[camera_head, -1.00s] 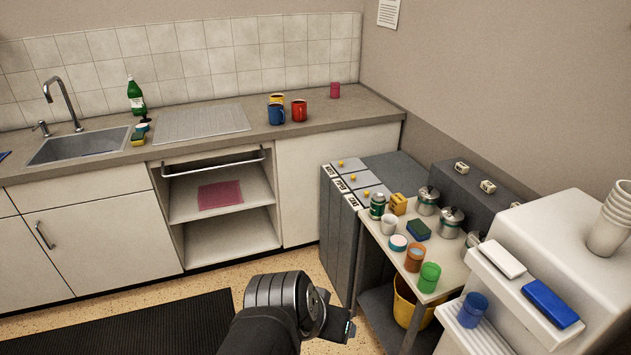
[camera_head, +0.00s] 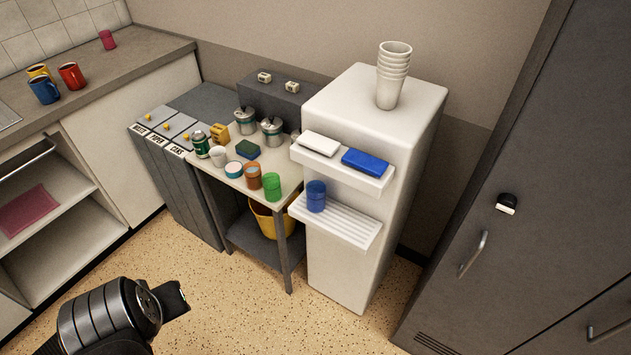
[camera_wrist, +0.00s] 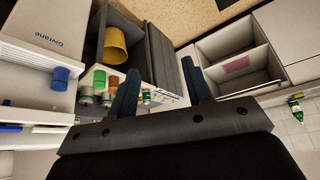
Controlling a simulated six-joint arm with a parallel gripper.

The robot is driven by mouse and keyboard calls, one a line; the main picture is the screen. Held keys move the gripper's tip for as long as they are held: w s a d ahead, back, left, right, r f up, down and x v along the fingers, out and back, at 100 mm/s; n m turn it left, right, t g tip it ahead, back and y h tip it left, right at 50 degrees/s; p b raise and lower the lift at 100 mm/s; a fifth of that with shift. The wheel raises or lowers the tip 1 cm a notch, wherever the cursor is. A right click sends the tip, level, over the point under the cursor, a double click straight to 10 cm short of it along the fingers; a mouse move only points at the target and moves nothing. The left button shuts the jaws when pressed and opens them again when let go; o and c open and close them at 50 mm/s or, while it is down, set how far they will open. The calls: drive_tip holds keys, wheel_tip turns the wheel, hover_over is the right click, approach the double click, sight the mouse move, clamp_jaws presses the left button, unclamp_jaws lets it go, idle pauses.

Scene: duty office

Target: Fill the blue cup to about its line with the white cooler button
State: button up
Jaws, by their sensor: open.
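The translucent blue cup (camera_head: 316,196) stands on the ribbed white drip tray (camera_head: 352,231) of the white water cooler (camera_head: 340,262). Its fill line and the level inside cannot be made out. Above it, on the cooler's upper ledge, are the white button (camera_head: 319,144) on the left and a blue button (camera_head: 365,162) on the right. In the wrist view the blue cup (camera_wrist: 60,78) shows at the left. My gripper (camera_wrist: 160,88) is open, with nothing between its fingers. In the head view it is at the lower left, well away from the cooler.
A side table beside the cooler holds a green cup (camera_head: 272,185), an orange cup (camera_head: 253,176), a sponge and several canisters. A yellow bucket (camera_head: 265,218) sits below. Stacked white cups (camera_head: 391,75) stand on the cooler. A grey cabinet (camera_head: 510,200) is at right. The floor in front is clear.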

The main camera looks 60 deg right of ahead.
drive_tip(key=shift+m+h, duration=0.3)
drive_tip(key=shift+m, duration=0.4)
drive_tip(key=w+d+r, duration=0.1)
drive_tip(key=d+r, duration=0.1)
drive_tip(key=w+d+r, duration=0.1)
drive_tip(key=r, duration=0.1)
drive_tip(key=shift+w+d, duration=0.3)
drive_tip(key=shift+d, duration=0.05)
clamp_jaws()
drive_tip(key=w+d+r+m+g, duration=0.1)
drive_tip(key=w+d+r+m, duration=0.2)
drive_tip(key=d+r, duration=0.35)
drive_tip(key=w+d+r+m+g, duration=0.1)
drive_tip(key=w+d+r+m, duration=0.15)
drive_tip(key=d, duration=0.75)
drive_tip(key=s+d+r+m+g, duration=0.1)
drive_tip(key=s+d+m, duration=0.1)
drive_tip(key=d, duration=1.1)
drive_tip(key=s+d+r+m+g, duration=0.1)
drive_tip(key=s+d+m, duration=0.2)
drive_tip(key=d, duration=1)
drive_tip(key=shift+s+d+r+m+g+h, duration=0.3)
drive_tip(key=shift+s+r+m+g, duration=0.1)
drive_tip(key=shift+m, duration=0.15)
